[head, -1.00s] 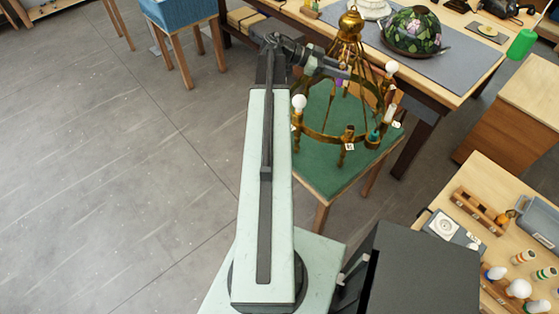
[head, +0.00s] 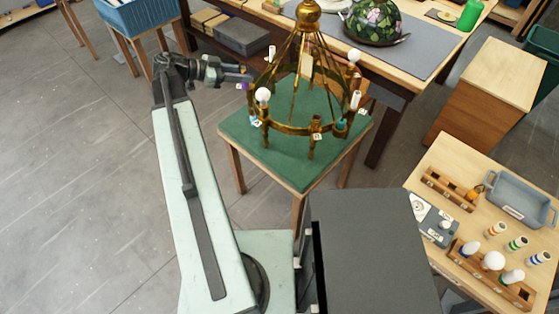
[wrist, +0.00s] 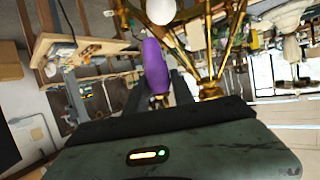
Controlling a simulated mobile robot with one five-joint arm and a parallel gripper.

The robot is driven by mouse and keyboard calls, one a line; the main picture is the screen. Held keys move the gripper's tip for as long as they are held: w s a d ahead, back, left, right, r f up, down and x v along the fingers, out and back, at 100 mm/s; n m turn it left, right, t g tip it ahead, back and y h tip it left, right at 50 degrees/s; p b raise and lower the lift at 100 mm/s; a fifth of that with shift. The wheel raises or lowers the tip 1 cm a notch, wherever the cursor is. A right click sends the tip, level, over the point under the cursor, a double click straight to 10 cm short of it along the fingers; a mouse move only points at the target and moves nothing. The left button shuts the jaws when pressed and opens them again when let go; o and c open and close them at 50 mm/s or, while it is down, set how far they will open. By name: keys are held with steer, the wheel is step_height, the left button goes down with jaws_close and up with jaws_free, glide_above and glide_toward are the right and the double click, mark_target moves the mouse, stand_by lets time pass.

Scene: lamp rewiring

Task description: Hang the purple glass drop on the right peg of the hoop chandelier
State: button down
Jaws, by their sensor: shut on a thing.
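The purple glass drop (wrist: 155,66) stands upright in the middle of the wrist view, between the fingers of my gripper (wrist: 158,92). My gripper is shut on its lower end. In the head view my gripper (head: 246,77) is at the left side of the brass hoop chandelier (head: 290,130), close to the hoop and above its level. The drop is too small there to make out clearly. The chandelier stands on a green-topped table, with white bulbs and small numbered tags around its ring. Its frame (wrist: 209,90) shows right of the drop in the wrist view. I cannot single out the right peg.
The green table (head: 240,150) has bare top around the chandelier. A workbench (head: 425,55) with a stained-glass shade (head: 373,22) stands behind. A parts table (head: 450,170) with bulbs and a grey tray (head: 518,197) is at right. Open floor lies left.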

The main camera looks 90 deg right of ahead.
steer(key=s+a+f+m+y+b, duration=0.1)
steer(key=s+a+f+b, duration=0.2)
steer(key=f+b, duration=0.6)
steer(key=s+a+f+y+b, duration=0.1)
steer(key=s+a+f+b, duration=0.2)
steer(key=f+b, duration=0.6)
steer(key=s+a+f+m+b, duration=0.1)
steer(key=s+a+f+b, duration=0.3)
steer(key=f+b, duration=0.6)
step_height(320, 180, down, 3)
steer(key=shift+s+r+m+g+y, duration=0.1)
steer(key=shift+s+m+g+y, duration=0.25)
steer(key=shift+s, duration=0.4)
